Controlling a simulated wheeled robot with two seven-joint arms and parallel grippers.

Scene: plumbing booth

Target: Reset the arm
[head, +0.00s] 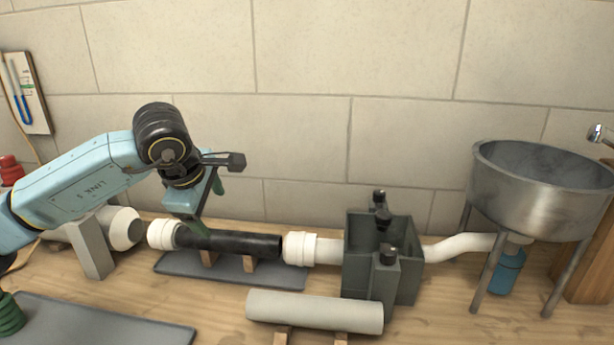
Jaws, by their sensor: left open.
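My left arm comes in from the left, and my left gripper (207,205) points down above the left end of a black pipe (243,244). The gripper is open; one finger hides part of the pipe's left end, and I cannot tell whether it touches. The black pipe rests on small wooden blocks over a grey mat (190,268). It lies in line between a white coupling (162,234) on the left and another white coupling (299,248) on the right. My right gripper does not show.
A grey box fixture (404,275) with black knobs stands right of the pipe. A white pipe (460,246) runs from it to a metal basin (545,190) on legs. A loose pale pipe (315,311) lies in front on blocks. A dark mat (95,322) lies front left. A stone wall closes the back.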

